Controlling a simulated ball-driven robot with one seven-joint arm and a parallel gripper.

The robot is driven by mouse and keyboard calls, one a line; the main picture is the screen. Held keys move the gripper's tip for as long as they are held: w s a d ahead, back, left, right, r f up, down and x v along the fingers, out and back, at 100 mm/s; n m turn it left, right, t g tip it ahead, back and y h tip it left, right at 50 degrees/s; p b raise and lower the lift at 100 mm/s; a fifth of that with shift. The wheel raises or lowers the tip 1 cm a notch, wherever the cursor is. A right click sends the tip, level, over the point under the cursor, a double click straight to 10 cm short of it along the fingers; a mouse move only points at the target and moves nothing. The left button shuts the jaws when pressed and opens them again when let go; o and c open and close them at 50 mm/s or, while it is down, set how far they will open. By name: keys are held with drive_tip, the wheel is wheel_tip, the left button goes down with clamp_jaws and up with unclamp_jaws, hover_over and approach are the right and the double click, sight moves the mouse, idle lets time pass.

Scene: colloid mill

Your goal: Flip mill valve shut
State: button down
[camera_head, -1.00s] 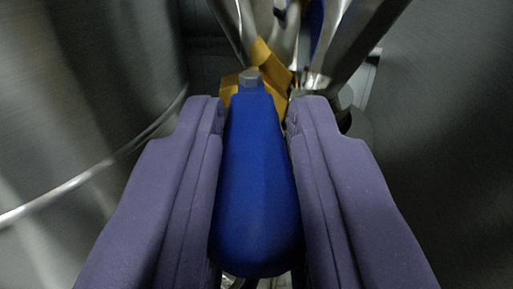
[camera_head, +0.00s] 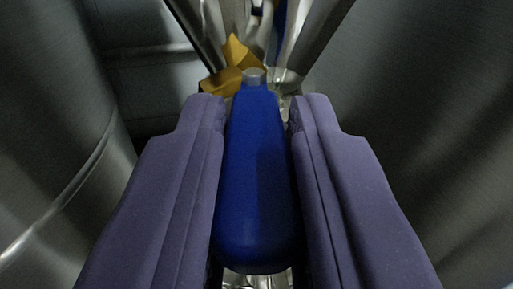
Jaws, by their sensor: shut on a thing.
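The blue valve handle (camera_head: 256,180) runs up the middle of the camera_head view, with a grey bolt-like tip at its far end. My gripper (camera_head: 257,110) has its two purple fingers on either side of the handle and is shut on it. Beyond the tip is a yellow part (camera_head: 229,72), beside shiny metal pipework (camera_head: 290,60). The joint between handle and valve is partly hidden behind the handle's tip.
A large curved metal vessel (camera_head: 45,150) stands close on the left. Another brushed metal wall (camera_head: 440,120) is close on the right. The pipework narrows the space ahead, and a dark gap lies behind the left finger.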

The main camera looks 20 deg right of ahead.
sight(258, 273)
idle(0.3)
drive_tip(key=c, duration=1)
unclamp_jaws()
drive_tip(key=shift+s, duration=0.1)
drive_tip(key=p+v, duration=0.3)
drive_tip(key=v, duration=0.4)
drive_tip(key=shift+s+a, duration=0.2)
drive_tip(key=shift+s, duration=0.1)
